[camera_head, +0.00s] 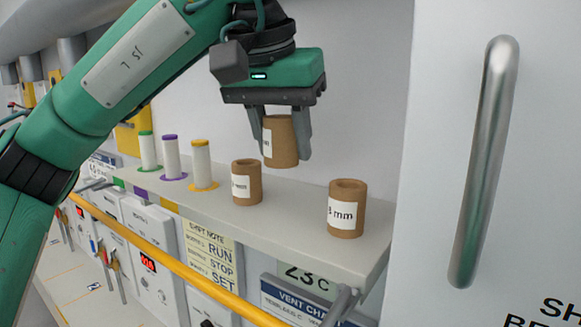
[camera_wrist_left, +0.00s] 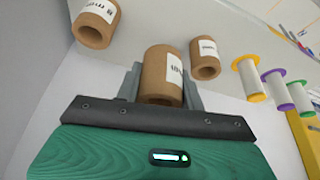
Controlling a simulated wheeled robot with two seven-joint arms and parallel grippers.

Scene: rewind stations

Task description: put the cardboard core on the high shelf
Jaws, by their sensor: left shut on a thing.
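A brown cardboard core (camera_head: 281,128) with a white label is held upright between the fingers of my left gripper (camera_head: 282,146). The gripper points down and is shut on the core over the high shelf (camera_head: 290,224). I cannot tell exactly how far the core's bottom is from the shelf top. The held core also shows in the left wrist view (camera_wrist_left: 160,66) between the fingers. Two other cardboard cores stand upright on the shelf, one to the left (camera_head: 247,183) and one to the right (camera_head: 346,209). My right gripper is out of view.
White spools with green (camera_head: 148,151), purple (camera_head: 172,157) and yellow (camera_head: 201,165) flanges stand on the shelf's left part. A yellow rail (camera_head: 165,258) runs below the shelf. A white door with a metal handle (camera_head: 484,160) is at right. Shelf room shows between the two standing cores.

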